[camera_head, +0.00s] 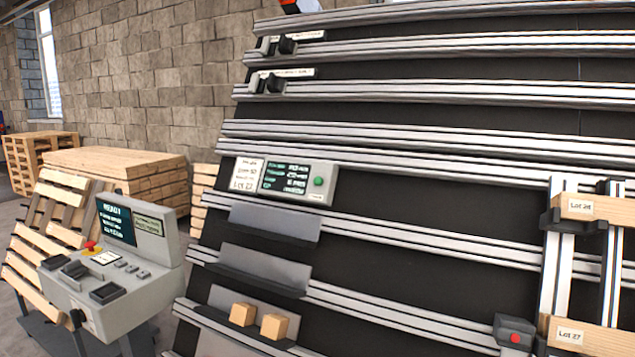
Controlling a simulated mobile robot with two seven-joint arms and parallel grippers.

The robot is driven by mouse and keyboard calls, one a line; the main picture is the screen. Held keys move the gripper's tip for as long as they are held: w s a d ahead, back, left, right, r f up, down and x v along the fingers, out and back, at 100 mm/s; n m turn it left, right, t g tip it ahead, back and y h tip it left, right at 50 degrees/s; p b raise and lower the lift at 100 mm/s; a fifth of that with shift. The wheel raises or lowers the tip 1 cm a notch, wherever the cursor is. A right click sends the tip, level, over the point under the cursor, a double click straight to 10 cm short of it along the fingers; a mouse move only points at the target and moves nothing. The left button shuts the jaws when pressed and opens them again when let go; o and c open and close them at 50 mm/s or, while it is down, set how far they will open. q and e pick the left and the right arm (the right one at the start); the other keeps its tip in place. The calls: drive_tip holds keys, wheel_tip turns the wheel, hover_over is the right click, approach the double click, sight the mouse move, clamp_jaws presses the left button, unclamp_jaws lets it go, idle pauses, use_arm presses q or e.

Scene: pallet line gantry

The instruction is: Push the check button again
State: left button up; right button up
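A grey panel (328,172) is fixed to the sloping dark rack near the middle of the view. No lettering naming the button as the check button is readable. The button's face is uncovered, and nothing touches it. Neither of my grippers is in view.
A grey console (122,280) with a screen, a red knob and several buttons stands at left. Below the panel are grey shelves (273,223) and two wooden blocks (243,314). Lot-labelled boards (590,208) sit at right, near a red button box (514,335). Pallets (115,165) stand behind.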

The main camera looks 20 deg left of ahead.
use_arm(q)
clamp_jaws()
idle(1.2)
